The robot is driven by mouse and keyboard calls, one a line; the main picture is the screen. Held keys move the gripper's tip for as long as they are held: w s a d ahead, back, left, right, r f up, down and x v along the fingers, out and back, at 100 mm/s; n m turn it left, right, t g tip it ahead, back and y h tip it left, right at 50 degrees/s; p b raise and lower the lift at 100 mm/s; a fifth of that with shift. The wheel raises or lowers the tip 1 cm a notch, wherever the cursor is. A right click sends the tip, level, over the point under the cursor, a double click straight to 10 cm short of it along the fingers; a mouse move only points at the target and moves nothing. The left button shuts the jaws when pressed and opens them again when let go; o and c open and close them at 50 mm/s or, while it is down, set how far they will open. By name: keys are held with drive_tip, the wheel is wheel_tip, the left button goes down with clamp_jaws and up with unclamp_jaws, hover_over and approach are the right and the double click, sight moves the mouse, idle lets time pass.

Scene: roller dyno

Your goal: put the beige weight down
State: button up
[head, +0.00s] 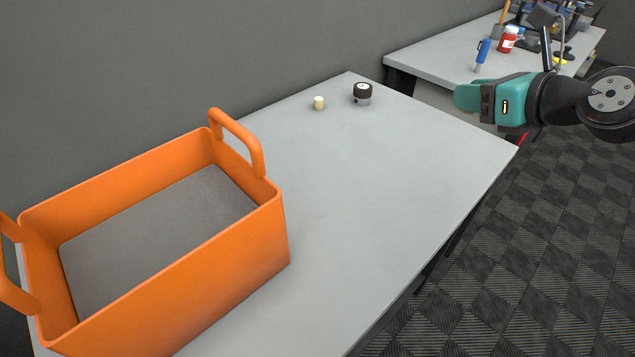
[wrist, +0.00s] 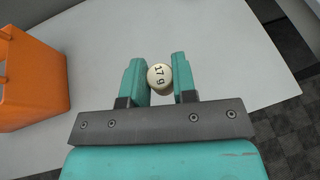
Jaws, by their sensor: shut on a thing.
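My gripper (head: 466,98) is above the far right part of the near table, its fingers pointing left. In the wrist view my gripper (wrist: 160,80) is shut on a round beige weight (wrist: 159,76) marked "17 g", which sits between the two teal fingers. In the head view the held weight is hidden by the gripper. A small cream cylinder (head: 318,103) stands upright on the table (head: 365,180) near its back edge.
A short round black-and-grey object (head: 362,93) stands near the cream cylinder. A large orange crate (head: 228,262) with handles is at the left of the table. The middle and right of the tabletop are clear. A second table (head: 450,62) behind holds a red jar (head: 507,40) and other items.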

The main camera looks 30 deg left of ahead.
sight(432, 196)
drive_tip(key=shift+s+a+r, duration=0.3)
wheel_tip(432, 196, down, 20)
drive_tip(key=shift+d+f+b, duration=0.1)
drive_tip(key=shift+b, duration=0.9)
drive_tip(key=shift+f, duration=0.1)
drive_tip(key=o, duration=0.9)
